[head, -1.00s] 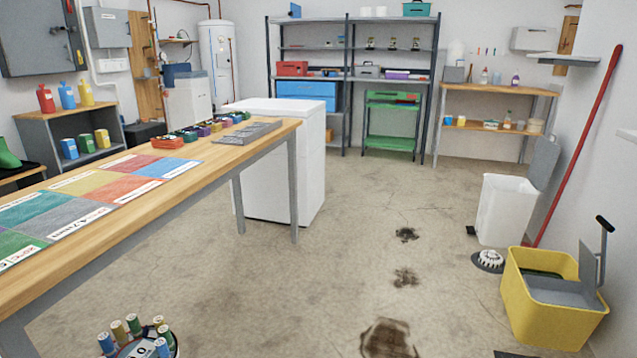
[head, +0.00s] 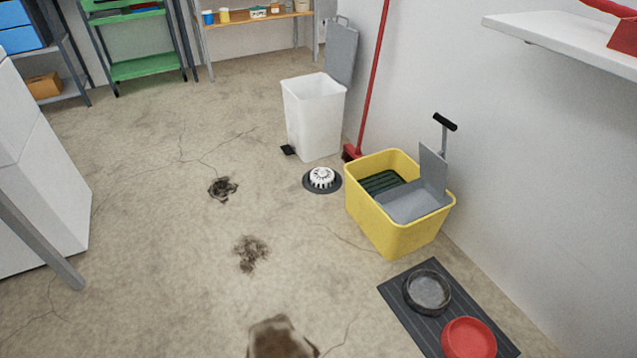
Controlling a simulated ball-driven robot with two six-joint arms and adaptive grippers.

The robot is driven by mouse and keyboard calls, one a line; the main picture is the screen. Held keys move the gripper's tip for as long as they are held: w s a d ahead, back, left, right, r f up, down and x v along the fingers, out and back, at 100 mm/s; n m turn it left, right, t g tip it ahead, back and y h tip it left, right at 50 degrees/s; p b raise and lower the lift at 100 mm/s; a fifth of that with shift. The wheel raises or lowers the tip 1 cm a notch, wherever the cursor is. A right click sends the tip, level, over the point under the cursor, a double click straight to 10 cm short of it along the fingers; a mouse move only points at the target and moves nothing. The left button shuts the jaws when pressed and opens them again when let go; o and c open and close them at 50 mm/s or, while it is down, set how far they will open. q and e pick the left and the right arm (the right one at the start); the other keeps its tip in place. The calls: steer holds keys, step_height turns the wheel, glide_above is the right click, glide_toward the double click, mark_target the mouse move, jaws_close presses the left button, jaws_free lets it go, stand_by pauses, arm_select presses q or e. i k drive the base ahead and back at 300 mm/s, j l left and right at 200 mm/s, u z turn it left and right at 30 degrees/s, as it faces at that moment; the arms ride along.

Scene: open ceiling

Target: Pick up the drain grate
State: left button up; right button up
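A white, domed, slotted piece that looks like the drain grate (head: 321,177) sits on a dark round ring (head: 310,188) on the concrete floor. It is right of the middle in the head view, between the white bin and the yellow bucket. It stands apart from both and nothing covers it. Neither of my grippers is in the head view.
A yellow mop bucket (head: 377,221) with a grey wringer stands right of the grate, and a white open bin (head: 313,118) behind it. A red broom (head: 367,85) leans at the wall. A dark mat (head: 397,289) with bowls lies in front. Stained floor to the left is free.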

mark_target(320, 177)
steer(key=i+j+z, duration=0.1)
steer(key=i+j, duration=0.2)
steer(key=i, duration=0.3)
steer(key=i+j+z, duration=0.1)
steer(key=i, duration=0.45)
steer(key=i+j, duration=0.3)
steer(key=i, duration=0.2)
steer(key=i+j+z, duration=0.1)
steer(key=i, duration=0.4)
steer(key=i+j, duration=0.65)
steer(key=i, duration=0.35)
steer(key=z, duration=0.05)
